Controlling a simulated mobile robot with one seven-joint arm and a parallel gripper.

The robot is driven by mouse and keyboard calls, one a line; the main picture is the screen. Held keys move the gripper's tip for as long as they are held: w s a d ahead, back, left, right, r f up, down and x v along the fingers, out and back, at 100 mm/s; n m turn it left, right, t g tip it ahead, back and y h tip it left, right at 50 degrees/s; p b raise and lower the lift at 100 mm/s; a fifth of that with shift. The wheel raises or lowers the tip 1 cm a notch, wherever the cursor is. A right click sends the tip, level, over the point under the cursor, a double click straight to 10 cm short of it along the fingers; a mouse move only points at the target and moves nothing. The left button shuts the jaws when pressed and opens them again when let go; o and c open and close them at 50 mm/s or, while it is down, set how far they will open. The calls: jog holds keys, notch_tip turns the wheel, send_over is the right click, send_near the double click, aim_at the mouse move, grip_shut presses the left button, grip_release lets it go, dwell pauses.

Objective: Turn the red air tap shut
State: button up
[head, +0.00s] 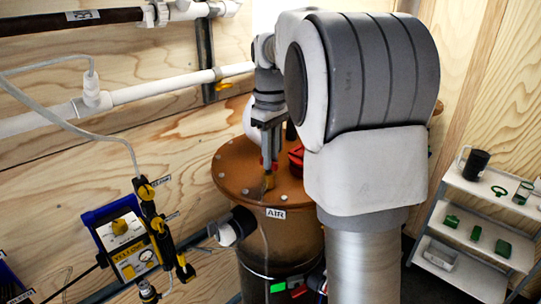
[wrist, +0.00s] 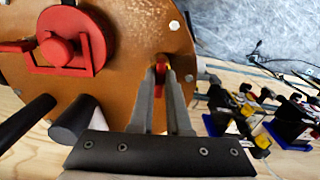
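The red air tap (wrist: 160,70) is a small red handle on the brown round lid. In the wrist view it sits between my fingertips, and the fingers hide part of it. My gripper (wrist: 163,78) points at the lid, with one finger on each side of the handle. I cannot tell whether the fingers press on it or stand slightly apart. In the head view my gripper (head: 268,154) reaches down to the tap from above, and the tap's brass body (head: 268,181) shows below the fingertips, behind a white AIR label (head: 276,213).
A larger red fitting (wrist: 68,42) stands on the lid (wrist: 125,60), left in the wrist view. White pipes (head: 150,92) run along the wooden wall. A yellow-and-blue device (head: 125,245) stands left of the vessel. A shelf cart (head: 475,215) stands at the right.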

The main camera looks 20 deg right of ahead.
grip_shut()
jog(key=m+p, duration=0.1)
jog(key=m, duration=0.3)
jog(key=shift+a+r+p, duration=0.1)
jog(key=shift+r+p, duration=0.05)
jog(key=shift+p, duration=0.25)
jog(key=m+p, duration=0.2)
jog(key=m, duration=0.3)
jog(key=shift+a, duration=0.1)
jog(key=m+p, duration=0.1)
jog(key=m, duration=0.3)
jog(key=shift+w+m, duration=0.1)
jog(key=shift+m, duration=0.3)
jog(key=shift+a+m+p, duration=0.1)
jog(key=shift+m+p, duration=0.45)
jog(key=shift+m, duration=1.45)
jog(key=shift+w, duration=0.1)
jog(key=o, duration=0.6)
grip_release()
